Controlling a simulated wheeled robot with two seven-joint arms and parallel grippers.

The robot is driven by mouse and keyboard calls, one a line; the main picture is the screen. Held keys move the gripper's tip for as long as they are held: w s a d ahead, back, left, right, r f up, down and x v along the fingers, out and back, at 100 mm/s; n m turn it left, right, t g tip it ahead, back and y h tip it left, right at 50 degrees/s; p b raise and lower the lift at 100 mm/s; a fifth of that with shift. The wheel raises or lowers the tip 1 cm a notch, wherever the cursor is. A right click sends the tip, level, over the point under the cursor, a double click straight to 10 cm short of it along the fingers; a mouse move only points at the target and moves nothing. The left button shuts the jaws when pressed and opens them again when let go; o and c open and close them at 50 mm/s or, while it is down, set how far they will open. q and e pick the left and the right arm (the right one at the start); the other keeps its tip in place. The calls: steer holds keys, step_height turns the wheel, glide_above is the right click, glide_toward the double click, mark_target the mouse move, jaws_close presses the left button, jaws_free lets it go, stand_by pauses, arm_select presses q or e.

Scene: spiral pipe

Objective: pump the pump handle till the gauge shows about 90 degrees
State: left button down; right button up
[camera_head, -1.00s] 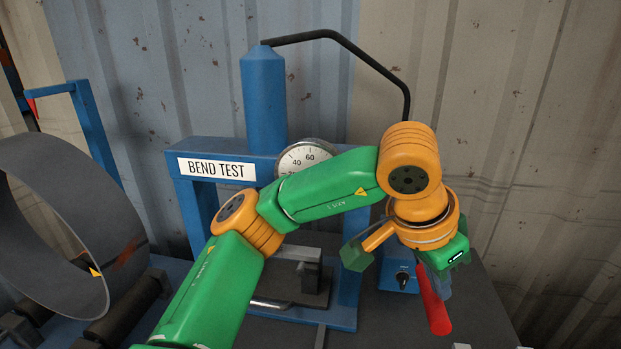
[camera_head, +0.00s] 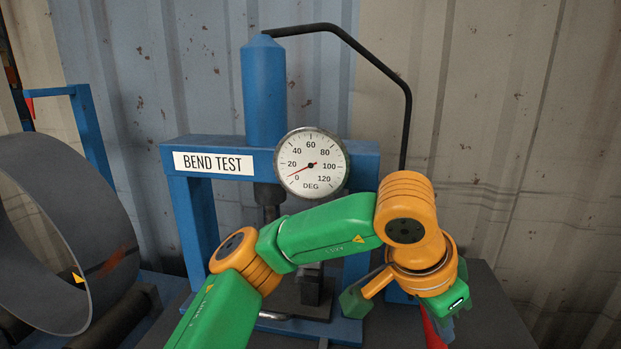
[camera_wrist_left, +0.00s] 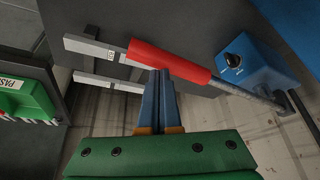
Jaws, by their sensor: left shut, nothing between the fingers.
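The pump handle has a red grip (camera_wrist_left: 168,62) on a grey metal bar, and it lies slanted across the wrist view. A piece of the red grip (camera_head: 433,334) shows below my left wrist in the head view. My left gripper (camera_wrist_left: 161,75) is shut and empty, with its fingertips at the grip's near edge. I cannot tell whether they touch it. The round white gauge (camera_head: 311,162) is in plain view, with its red needle pointing lower left, between 0 and 20. My right gripper is not in view.
A blue bend-test press (camera_head: 265,95) stands behind my left arm, with a black hose arching right. A blue pump box (camera_wrist_left: 245,62) with a black knob sits beside the handle. A large grey pipe ring (camera_head: 100,215) is at the left.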

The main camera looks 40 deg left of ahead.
arm_select(q)
steer(key=shift+s+f, duration=0.2)
steer(key=shift+f, duration=0.15)
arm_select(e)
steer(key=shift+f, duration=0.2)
arm_select(q)
steer(key=shift+r+p, duration=0.35)
steer(key=shift+p, duration=0.15)
step_height(320, 180, up, 18)
steer(key=w+a+p, duration=0.1)
steer(key=w+p, duration=0.1)
steer(key=p, duration=1.5)
steer(key=shift+w+a+f, duration=0.15)
steer(key=shift+w+a, duration=0.15)
steer(key=shift+a, duration=0.1)
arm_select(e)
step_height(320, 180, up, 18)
arm_select(q)
steer(key=shift+w+f, duration=0.1)
steer(key=shift+f, duration=0.1)
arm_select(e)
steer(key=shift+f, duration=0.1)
